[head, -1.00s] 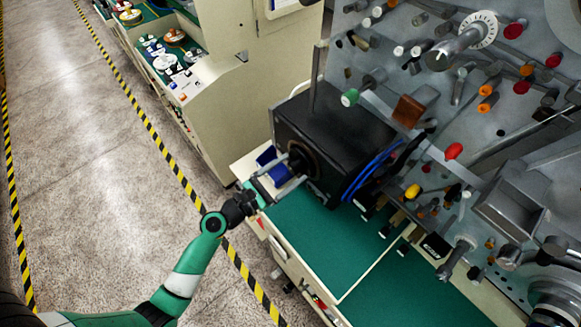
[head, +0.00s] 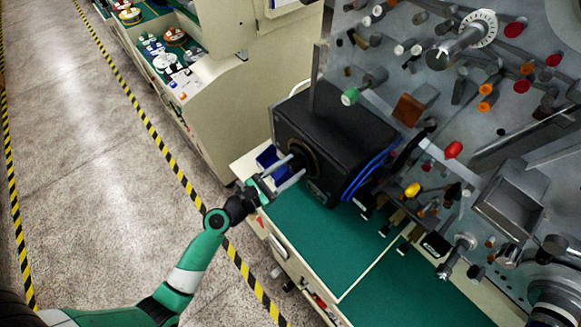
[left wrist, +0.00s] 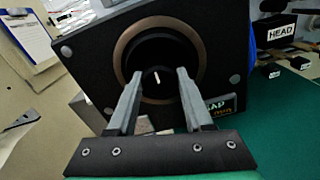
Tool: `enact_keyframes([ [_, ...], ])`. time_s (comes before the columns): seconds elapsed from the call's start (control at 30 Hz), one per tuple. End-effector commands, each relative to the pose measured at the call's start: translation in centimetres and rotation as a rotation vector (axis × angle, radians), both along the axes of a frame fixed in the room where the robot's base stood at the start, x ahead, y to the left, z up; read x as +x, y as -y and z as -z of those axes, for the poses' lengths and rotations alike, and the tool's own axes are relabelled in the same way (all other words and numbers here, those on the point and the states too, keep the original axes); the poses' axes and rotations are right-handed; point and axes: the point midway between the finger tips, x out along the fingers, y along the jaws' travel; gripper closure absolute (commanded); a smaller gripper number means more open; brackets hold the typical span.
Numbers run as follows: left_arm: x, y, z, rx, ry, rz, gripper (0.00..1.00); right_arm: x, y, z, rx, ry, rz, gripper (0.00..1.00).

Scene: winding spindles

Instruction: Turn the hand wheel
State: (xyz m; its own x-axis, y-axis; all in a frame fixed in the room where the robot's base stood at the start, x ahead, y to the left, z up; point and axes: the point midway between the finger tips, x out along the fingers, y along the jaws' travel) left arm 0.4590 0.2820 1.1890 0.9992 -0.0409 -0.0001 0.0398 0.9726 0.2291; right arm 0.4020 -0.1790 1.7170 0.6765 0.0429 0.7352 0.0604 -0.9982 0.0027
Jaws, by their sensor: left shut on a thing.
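The hand wheel (head: 304,151) is a dark round part on the near face of a black box (head: 345,130). In the left wrist view the wheel (left wrist: 156,52) shows as a black disc inside a bronze ring, with a small pale mark below its middle. My left gripper (head: 298,164) reaches in from the left at the wheel. The exact contact is too dark to see. My right gripper is not in view.
A blue bin (head: 267,157) stands beside the box, close to my left gripper. Blue cables (head: 368,176) run along the box's right side. A grey panel (head: 480,130) with many coloured spindles rises at the right. The green bench top (head: 330,232) in front is mostly clear.

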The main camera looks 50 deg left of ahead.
Motion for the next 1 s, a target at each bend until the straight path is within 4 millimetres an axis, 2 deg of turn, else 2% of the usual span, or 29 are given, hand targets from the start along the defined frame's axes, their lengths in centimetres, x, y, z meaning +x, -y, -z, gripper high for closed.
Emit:
enact_keyframes([
  [0.37,0.0,0.0,0.1,0.152,0.007,0.0,1.0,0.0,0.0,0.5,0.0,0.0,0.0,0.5],
  [1.0,0.0,-0.1,0.1,0.738,0.033,-0.001,1.0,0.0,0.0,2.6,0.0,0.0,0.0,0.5],
])
